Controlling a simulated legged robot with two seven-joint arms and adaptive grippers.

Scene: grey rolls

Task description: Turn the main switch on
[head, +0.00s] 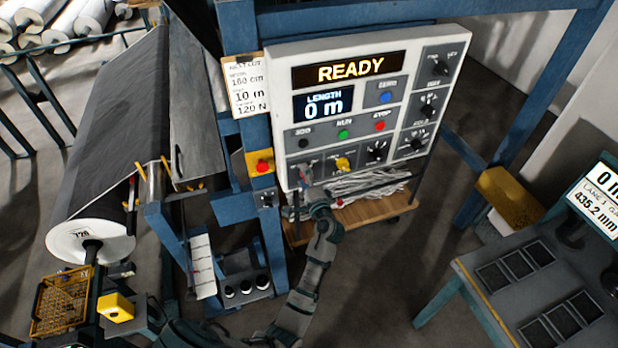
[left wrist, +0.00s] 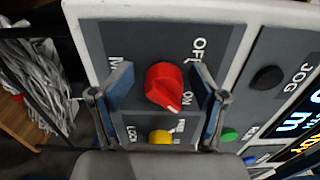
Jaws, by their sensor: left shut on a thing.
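The main switch is a red rotary knob (left wrist: 164,84) on a dark plate with OFF and ON labels, shown in the left wrist view. Its white mark points down and right, on the side of the ON label. My left gripper (left wrist: 163,88) has one finger on each side of the knob and is shut on it. In the head view my left gripper (head: 307,186) is at the lower left of the white control panel (head: 283,90) and partly covers the switch there. The panel's display (head: 350,69) is lit and reads READY. My right gripper is not in view.
A yellow knob (head: 343,164) sits right beside the switch, with black knobs further right. Green (head: 343,134) and red (head: 380,126) buttons are above. A blue frame post (head: 268,220) stands left of my arm. A dark roll (head: 110,130) is at left.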

